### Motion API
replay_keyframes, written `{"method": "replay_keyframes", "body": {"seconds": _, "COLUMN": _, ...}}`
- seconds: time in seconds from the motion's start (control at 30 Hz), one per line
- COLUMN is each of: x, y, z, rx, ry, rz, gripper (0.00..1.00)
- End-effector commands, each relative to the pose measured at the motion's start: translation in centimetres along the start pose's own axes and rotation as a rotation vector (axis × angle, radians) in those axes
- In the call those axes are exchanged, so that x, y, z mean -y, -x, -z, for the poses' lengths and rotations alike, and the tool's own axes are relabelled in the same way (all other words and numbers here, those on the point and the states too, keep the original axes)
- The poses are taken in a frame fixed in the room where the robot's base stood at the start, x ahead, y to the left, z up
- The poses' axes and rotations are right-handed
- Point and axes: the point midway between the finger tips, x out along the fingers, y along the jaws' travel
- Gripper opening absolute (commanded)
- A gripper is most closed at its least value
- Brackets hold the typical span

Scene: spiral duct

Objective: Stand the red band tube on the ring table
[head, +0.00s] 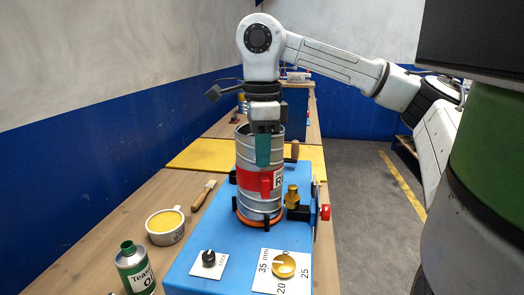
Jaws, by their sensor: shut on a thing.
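The red band tube (246,195) is a grey ribbed metal duct with a red band and a white label around its middle. It is upright over the orange ring (241,220) on the blue ring table (205,250). Its lower end meets the ring in the picture; I cannot tell whether its weight rests there. My gripper (264,158) comes down from above and is shut on the tube's upper wall. One teal finger shows against the near outer side; the other finger is hidden.
A brass fitting (292,196) and a red knob (325,212) stand right of the tube. A black knob (208,258) and a brass dial (284,265) are in front. A yellow strip (200,154) crosses behind.

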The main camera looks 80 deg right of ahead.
Motion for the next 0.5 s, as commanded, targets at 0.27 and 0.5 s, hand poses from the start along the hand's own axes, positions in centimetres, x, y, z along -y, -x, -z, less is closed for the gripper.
{"method": "replay_keyframes", "body": {"seconds": 0.27, "x": 0.00, "y": -0.70, "z": 0.00, "rx": 0.000, "ry": 0.000, "rz": 0.000, "gripper": 0.00}}
{"method": "replay_keyframes", "body": {"seconds": 0.5, "x": 0.00, "y": -0.81, "z": 0.00, "rx": 0.000, "ry": 0.000, "rz": 0.001, "gripper": 0.19}}
